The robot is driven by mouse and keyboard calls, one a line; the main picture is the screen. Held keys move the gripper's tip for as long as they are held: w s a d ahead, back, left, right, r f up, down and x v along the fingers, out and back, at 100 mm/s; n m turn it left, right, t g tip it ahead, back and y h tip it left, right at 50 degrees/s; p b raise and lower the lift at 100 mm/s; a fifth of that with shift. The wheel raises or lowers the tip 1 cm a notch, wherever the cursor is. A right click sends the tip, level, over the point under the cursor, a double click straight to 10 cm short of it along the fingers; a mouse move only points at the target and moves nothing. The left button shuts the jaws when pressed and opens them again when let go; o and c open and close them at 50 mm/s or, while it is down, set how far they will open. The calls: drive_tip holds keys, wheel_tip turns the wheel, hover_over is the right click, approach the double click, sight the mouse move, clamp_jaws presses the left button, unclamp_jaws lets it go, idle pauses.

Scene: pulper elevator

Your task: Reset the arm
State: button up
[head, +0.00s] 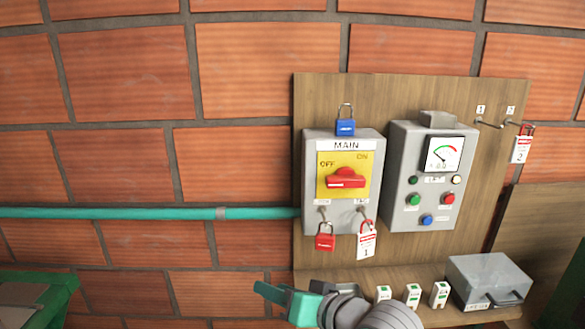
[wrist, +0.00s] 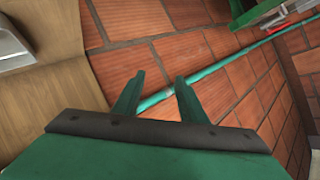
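My gripper (head: 272,294) shows at the bottom of the head view, below the MAIN switch box and left of the small shelf. In the wrist view its two green fingers (wrist: 157,97) stand apart with nothing between them. Brick wall and a green pipe show beyond the fingers. The MAIN box (head: 313,160) has a red rotary handle (head: 346,178) on a yellow plate. A red padlock (head: 325,242) and a white-and-red tag numbered 1 (head: 366,244) hang under the box. A blue padlock (head: 345,127) sits on its top.
A control box (head: 398,205) with a gauge and buttons is mounted right of MAIN. Tag 2 (head: 521,149) hangs on a hook. A grey metal box (head: 485,274) and several small labelled blocks (head: 412,294) stand on the shelf. A green pipe (head: 120,213) runs along the brick wall.

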wheel_tip(320, 180, down, 6)
drive_tip(key=w+a+m+t+h, duration=0.1)
drive_tip(key=a+m+t, duration=0.2)
drive_tip(key=m+t, duration=0.45)
drive_tip(key=s+d+f+m+h, duration=0.1)
drive_tip(key=s+f+h, duration=0.3)
drive_tip(key=s+f, duration=0.4)
drive_tip(key=s+d+f+m+h, duration=0.1)
drive_tip(key=s+f+h, duration=0.4)
drive_tip(key=f, duration=0.5)
drive_tip(key=s+d+f+n, duration=0.1)
drive_tip(key=s+n, duration=0.1)
drive_tip(key=s, duration=0.6)
drive_tip(key=s+d+f+n+g, duration=0.1)
drive_tip(key=s+f+n, duration=0.1)
drive_tip(key=s, duration=0.6)
drive_tip(key=s+d+f+n, duration=0.1)
drive_tip(key=s+n, duration=0.3)
drive_tip(key=s, duration=0.4)
drive_tip(key=shift+d+f+g+y, duration=0.3)
drive_tip(key=shift+d+f+g, duration=0.1)
drive_tip(key=shift+d, duration=0.2)
drive_tip(key=shift+s, duration=0.1)
drive_tip(key=shift+c, duration=0.9)
